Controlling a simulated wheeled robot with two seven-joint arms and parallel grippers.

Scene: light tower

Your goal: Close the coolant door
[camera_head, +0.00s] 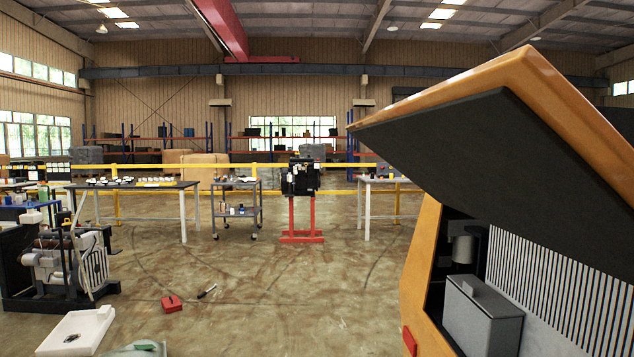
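The orange light tower body (423,275) stands at the right, close to me. A large orange door (480,85) with a dark padded underside (500,155) is raised above its opening; I take it to be the coolant door. It slants, with its peak near the top right and its lower tip pointing left. Under it I see a grey box (482,315), a grey cylinder (463,248) and a striped grille (550,285). The door's right end runs out of the picture. Neither of my grippers is in view.
A red box (172,303) and a dark tool (207,292) lie on the floor. A white tray (78,330) and an engine-like machine (65,265) are at the left. Tables, a cart (237,205) and a red stand (301,220) are farther back. The middle floor is mostly clear.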

